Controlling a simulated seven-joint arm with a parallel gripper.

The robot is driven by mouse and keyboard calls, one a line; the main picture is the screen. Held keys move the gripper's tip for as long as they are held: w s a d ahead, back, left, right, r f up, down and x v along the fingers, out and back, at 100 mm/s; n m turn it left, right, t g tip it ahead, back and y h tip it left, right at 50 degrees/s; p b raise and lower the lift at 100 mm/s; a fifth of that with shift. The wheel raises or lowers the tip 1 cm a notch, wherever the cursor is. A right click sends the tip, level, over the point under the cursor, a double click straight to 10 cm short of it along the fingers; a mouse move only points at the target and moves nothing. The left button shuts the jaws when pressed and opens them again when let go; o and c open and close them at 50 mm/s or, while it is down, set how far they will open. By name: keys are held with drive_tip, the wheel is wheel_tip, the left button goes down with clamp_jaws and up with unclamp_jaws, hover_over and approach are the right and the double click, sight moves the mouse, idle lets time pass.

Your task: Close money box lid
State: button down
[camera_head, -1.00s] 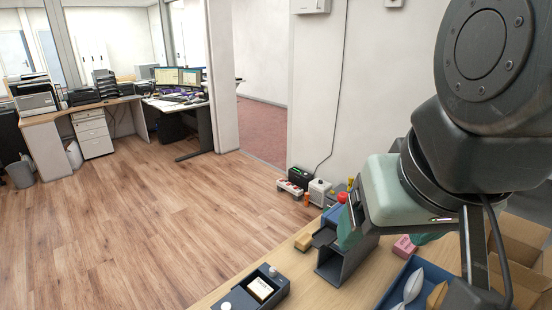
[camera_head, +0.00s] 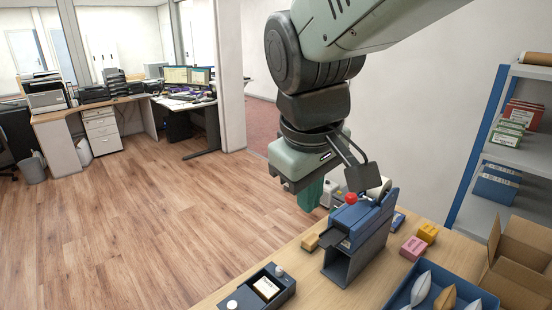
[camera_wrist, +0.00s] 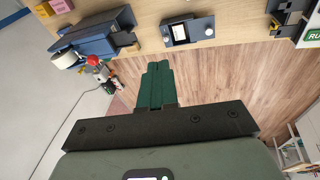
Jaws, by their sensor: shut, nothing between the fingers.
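I cannot tell for certain which thing is the money box. A dark box-like thing (camera_wrist: 286,20), cut off at the top right of the wrist view, may be it; its lid cannot be made out. A small dark device (camera_head: 262,290) with a lit label and white knobs lies on the counter, also in the wrist view (camera_wrist: 187,32). My gripper (camera_head: 311,205), with green fingers, hangs left of and above the blue-grey stand. In the wrist view my gripper (camera_wrist: 157,70) is shut and empty, apart from everything.
A blue-grey stand (camera_head: 345,262) with a red knob (camera_head: 351,198) and a tape roll rises from the counter. Pink (camera_head: 412,248) and yellow (camera_head: 427,233) blocks, a blue tray (camera_head: 397,300) and open cartons (camera_head: 520,262) are to the right. Bare counter (camera_head: 310,275) lies between device and stand.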

drive_tip(key=w+a+f+n+g+h, duration=0.1)
drive_tip(key=w+a+f+n, duration=0.3)
drive_tip(key=a, duration=0.3)
drive_tip(key=w+a+f+n+g, duration=0.1)
drive_tip(key=a+f+n, duration=0.3)
drive_tip(key=a+f, duration=0.35)
drive_tip(key=s+a+f+n+h, duration=0.25)
drive_tip(key=a+f+n, duration=0.35)
drive_tip(key=a+f, duration=0.5)
drive_tip(key=w+d+r+x, duration=0.1)
drive_tip(key=d+x, duration=0.1)
drive_tip(key=x, duration=1.1)
drive_tip(key=shift+y, duration=0.45)
drive_tip(key=shift+d, duration=0.2)
